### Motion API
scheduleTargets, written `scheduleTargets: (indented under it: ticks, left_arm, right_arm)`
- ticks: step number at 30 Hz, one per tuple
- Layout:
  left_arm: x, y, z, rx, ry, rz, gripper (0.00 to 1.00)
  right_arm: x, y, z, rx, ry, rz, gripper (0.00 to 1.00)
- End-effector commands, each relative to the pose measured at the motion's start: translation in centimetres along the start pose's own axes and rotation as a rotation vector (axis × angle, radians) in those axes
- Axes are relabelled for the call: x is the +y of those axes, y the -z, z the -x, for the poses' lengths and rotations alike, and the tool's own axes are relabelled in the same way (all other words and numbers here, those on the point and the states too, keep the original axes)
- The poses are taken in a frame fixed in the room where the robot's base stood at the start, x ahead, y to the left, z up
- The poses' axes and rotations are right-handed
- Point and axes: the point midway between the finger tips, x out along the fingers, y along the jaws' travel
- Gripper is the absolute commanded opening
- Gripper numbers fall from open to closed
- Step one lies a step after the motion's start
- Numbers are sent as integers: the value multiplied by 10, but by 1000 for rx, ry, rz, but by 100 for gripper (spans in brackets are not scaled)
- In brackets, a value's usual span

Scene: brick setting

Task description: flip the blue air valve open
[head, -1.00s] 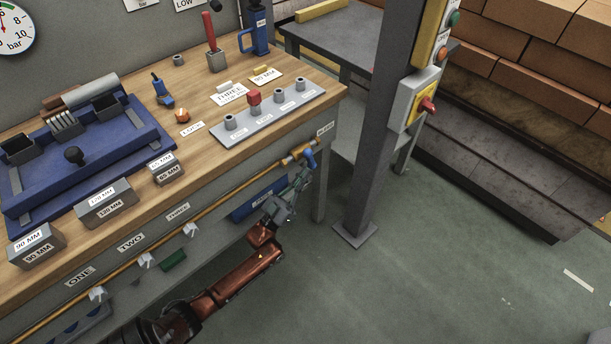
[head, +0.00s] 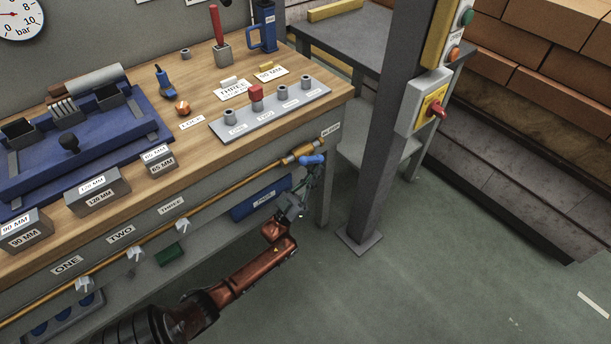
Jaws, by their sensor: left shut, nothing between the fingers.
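The blue air valve handle (head: 313,160) is at the right end of the orange pipe along the bench front, beside the brass fitting (head: 291,158). The handle lies nearly level, roughly in line with the pipe. My left gripper (head: 313,173) is shut and empty, with its fingertips just below the handle. I cannot tell whether the tips touch it. My red-brown left forearm comes up from below. My right gripper is not in view.
The wooden bench top (head: 205,78) holds a blue press, labelled blocks and a grey peg plate (head: 270,112). A dark post (head: 380,150) with a control box (head: 424,100) stands right of the valve.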

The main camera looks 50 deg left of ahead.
Motion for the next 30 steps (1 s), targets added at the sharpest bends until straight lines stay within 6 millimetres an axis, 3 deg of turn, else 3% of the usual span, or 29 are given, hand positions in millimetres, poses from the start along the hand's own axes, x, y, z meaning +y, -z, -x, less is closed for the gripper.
scheduleTargets:
  ticks: [15, 30]
  left_arm:
    - [0, -8, -20, 1, 1, 0, 0]
    - [1, -9, -25, 0, -1, 1, 0]
  right_arm:
    - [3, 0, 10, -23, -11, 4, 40]
    - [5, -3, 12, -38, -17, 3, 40]
